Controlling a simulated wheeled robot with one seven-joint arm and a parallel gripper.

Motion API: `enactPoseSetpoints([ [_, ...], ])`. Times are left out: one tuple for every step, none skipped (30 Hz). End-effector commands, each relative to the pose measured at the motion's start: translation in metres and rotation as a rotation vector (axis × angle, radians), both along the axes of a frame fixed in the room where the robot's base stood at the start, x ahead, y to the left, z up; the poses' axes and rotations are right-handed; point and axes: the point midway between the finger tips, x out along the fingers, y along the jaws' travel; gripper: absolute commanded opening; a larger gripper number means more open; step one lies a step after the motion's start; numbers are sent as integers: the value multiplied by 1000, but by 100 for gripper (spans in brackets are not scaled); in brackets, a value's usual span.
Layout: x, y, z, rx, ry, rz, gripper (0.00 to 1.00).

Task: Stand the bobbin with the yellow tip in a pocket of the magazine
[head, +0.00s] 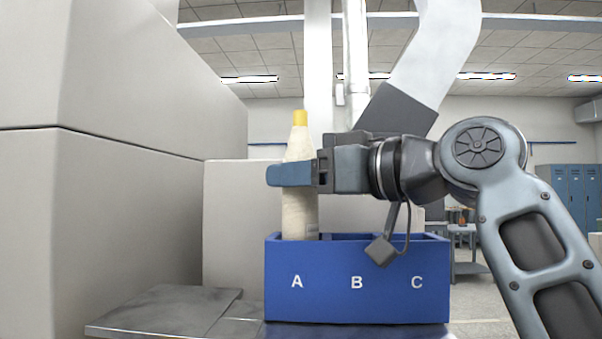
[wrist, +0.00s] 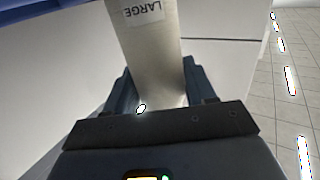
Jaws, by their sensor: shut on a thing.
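The bobbin (head: 299,210) is cream, tapered toward the top, with a yellow tip (head: 299,118). It stands upright at the left end of the blue magazine (head: 357,300), in line with the letter A. Its lower end is hidden behind the magazine's front wall, so it reaches into pocket A; whether it touches the floor cannot be seen. My gripper (head: 290,174) is shut around the bobbin's upper part, coming from the right. In the wrist view the bobbin (wrist: 155,60) lies between both fingers and bears a label reading LARGE.
The magazine's pockets at B and C show no bobbin above the rim. A metal plate surface (head: 165,310) lies at the lower left. Large grey boxes (head: 130,190) stand close on the left, and a pale block (head: 240,220) stands behind the magazine.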

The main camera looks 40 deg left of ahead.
Motion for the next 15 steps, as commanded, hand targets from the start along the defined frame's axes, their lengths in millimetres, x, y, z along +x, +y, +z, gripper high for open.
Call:
enactPoseSetpoints([
  [0, 0, -2, 1, 0, 0, 21],
  [0, 0, -3, 1, 0, 0, 21],
  [0, 0, -4, 1, 0, 0, 21],
  [0, 0, -5, 1, 0, 0, 21],
  [0, 0, -6, 1, 0, 0, 21],
  [0, 0, -7, 1, 0, 0, 21],
  [0, 0, -8, 1, 0, 0, 21],
  [0, 0, -8, 1, 0, 0, 21],
  [0, 0, -9, 1, 0, 0, 21],
  [0, 0, -10, 1, 0, 0, 21],
  [0, 0, -11, 0, 0, 0, 21],
  [0, 0, -12, 1, 0, 0, 21],
  [0, 0, -13, 1, 0, 0, 21],
  [0, 0, -14, 1, 0, 0, 21],
  [0, 0, -15, 1, -1, 0, 21],
])
